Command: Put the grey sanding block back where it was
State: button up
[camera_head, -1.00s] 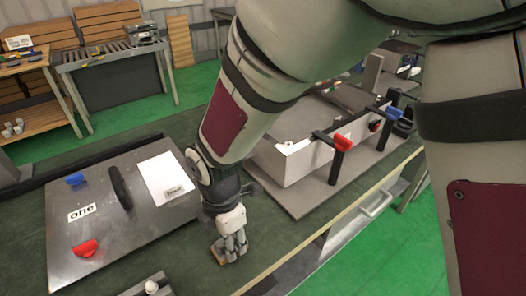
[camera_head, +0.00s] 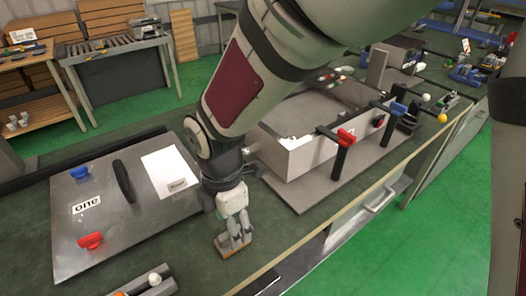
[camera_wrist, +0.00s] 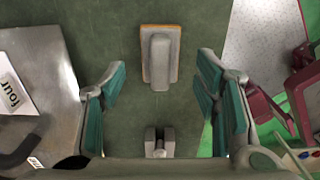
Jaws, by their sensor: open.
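The grey sanding block (camera_wrist: 160,58) has a grey grip on an orange-edged base. It lies on the dark green bench top (camera_wrist: 193,20), between and ahead of my finger pads in the wrist view. In the head view the block (camera_head: 226,248) is at the bench's front, right of the metal plate, partly hidden by my fingers. My gripper (camera_head: 235,240) points down at it there and is open. The pads stand clear on both sides in the wrist view (camera_wrist: 160,92), with no contact visible.
The metal plate (camera_head: 110,225) has a black handle, red and blue clamps and a white paper (camera_head: 168,172). A small tray (camera_head: 150,286) is near the bottom edge.

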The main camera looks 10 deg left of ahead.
notch_tip(320, 180, up, 8)
jog(key=w+d+r+m+t, duration=0.1)
jog(key=d+r+m, duration=0.25)
jog(key=d, duration=0.25)
jog(key=w+d+r+m, duration=0.2)
jog(key=d+r+m, duration=0.15)
jog(key=d, duration=0.25)
jog(key=s+d+r+m+t, duration=0.1)
jog(key=s+d+m, duration=0.5)
jog(key=d+m, duration=0.4)
jog(key=s+d+r+m+t, duration=0.1)
jog(key=s+d+m, duration=0.4)
jog(key=d+m, duration=0.5)
jog(key=shift+s+d+r+m+t, duration=0.35)
jog(key=shift+d+r, duration=0.3)
jog(key=shift+d, duration=0.55)
notch_tip(320, 180, up, 3)
jog(key=shift+f+t+p, duration=0.2)
jog(key=shift+t+p, duration=0.05)
jog(key=shift+p, duration=0.85)
